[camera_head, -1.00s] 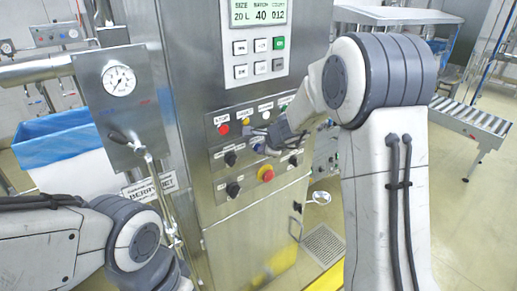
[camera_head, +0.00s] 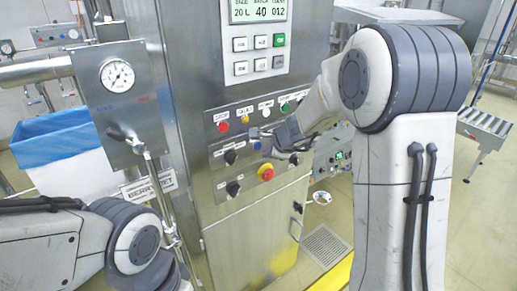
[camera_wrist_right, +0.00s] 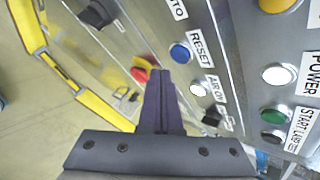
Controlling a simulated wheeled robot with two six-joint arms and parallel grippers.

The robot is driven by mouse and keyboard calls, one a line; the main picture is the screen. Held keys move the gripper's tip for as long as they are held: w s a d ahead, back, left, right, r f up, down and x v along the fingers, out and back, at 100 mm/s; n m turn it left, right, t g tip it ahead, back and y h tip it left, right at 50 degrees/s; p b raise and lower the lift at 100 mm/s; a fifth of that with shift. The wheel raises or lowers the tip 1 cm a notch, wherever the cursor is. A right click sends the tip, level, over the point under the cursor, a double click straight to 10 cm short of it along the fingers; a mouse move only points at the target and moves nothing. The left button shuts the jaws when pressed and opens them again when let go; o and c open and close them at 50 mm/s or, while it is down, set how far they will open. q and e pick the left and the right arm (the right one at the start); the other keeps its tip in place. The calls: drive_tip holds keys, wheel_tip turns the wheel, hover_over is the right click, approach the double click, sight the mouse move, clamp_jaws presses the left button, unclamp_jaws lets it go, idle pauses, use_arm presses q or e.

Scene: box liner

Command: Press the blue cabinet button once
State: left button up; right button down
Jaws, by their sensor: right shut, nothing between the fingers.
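The blue button (camera_wrist_right: 180,52), labelled RESET, sits on the steel cabinet panel, up and right of my right fingertips in the right wrist view. It also shows in the head view (camera_head: 257,146), close to the gripper tip. My right gripper (camera_head: 266,135) is shut and empty, its fingers pointing at the panel. In the right wrist view its closed fingers (camera_wrist_right: 160,76) stand in front of the panel; I cannot tell how far off they are. The button's face is uncovered there. My left arm shows at the lower left, but its gripper is not in view.
Around it are a red button (camera_head: 223,127), a yellow button (camera_head: 245,119), black knobs (camera_head: 233,189) and a red emergency stop on yellow (camera_head: 266,173). A white button (camera_wrist_right: 197,90) lies below the blue one in the wrist view. A pressure gauge (camera_head: 117,76) is at left.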

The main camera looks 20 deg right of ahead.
drive_tip(key=s, duration=0.1)
drive_tip(key=s+d+b, duration=0.1)
drive_tip(key=s, duration=0.1)
drive_tip(key=shift+s+d, duration=0.15)
drive_tip(key=shift+s, duration=0.15)
idle(0.4)
drive_tip(key=s+a+f+n+g+y+b, duration=0.2)
drive_tip(key=s+a+n, duration=0.5)
drive_tip(key=a, duration=0.3)
drive_tip(key=s+a+f+n+g+y+b, duration=0.2)
drive_tip(key=s+a+n+g, duration=0.1)
drive_tip(key=s+a+n, duration=0.6)
drive_tip(key=s+f+n+g+h+b, duration=0.1)
drive_tip(key=s+f+n+g+h, duration=0.1)
drive_tip(key=s+n, duration=0.4)
drive_tip(key=s+d+f+n+g+h+b, duration=0.1)
drive_tip(key=s+f+n, duration=0.4)
drive_tip(key=s, duration=0.7)
drive_tip(key=shift+s+n+g+h+b, duration=0.3)
drive_tip(key=shift+n+g+h+b, duration=0.25)
drive_tip(key=shift+n, duration=0.65)
